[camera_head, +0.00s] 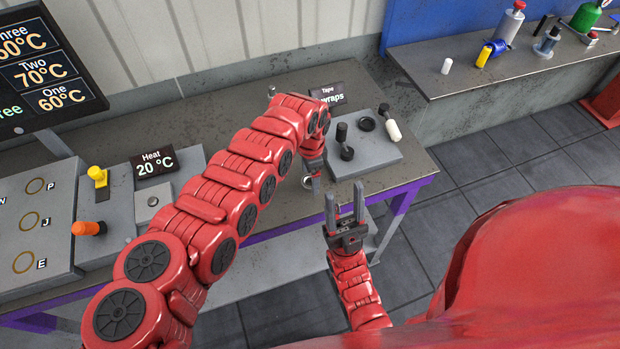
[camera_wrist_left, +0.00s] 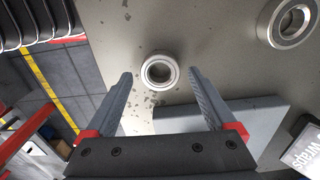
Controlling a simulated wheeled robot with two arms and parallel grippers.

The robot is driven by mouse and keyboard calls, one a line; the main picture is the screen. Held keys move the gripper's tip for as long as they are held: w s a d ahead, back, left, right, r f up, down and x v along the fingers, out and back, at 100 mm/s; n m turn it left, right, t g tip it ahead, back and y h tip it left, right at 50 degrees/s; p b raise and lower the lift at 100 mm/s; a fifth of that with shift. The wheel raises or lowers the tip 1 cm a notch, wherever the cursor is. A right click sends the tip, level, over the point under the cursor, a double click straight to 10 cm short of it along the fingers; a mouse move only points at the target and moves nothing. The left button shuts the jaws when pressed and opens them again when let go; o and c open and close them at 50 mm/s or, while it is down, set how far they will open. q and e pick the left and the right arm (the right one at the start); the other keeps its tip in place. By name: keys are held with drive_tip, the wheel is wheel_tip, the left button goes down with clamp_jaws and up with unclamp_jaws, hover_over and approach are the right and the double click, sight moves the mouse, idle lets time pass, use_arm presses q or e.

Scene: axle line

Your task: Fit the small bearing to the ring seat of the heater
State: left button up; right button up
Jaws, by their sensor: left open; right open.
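The small bearing (camera_wrist_left: 160,71), a silver ring, lies flat on the grey table in the left wrist view. My left gripper (camera_wrist_left: 160,78) is open above it, its fingertips on either side of the ring in the picture; contact is not visible. In the head view my left gripper (camera_head: 312,184) points down near the table's front edge. The heater (camera_head: 128,218), a grey box with a "Heat 20 °C" display (camera_head: 155,162), stands on the left. A small plate with a round mark (camera_head: 153,201) is on its top. My right gripper (camera_head: 344,203) is open, empty and points up.
A larger bearing (camera_wrist_left: 292,24) lies nearby. A grey block with black posts (camera_head: 365,152) and a "Tape wraps" sign (camera_head: 327,95) are at the right of the table. A panel with ring outlines (camera_head: 38,228) is at far left. Bare table lies behind the heater.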

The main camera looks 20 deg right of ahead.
use_arm(q)
drive_tip(key=shift+f, duration=0.7)
clamp_jaws()
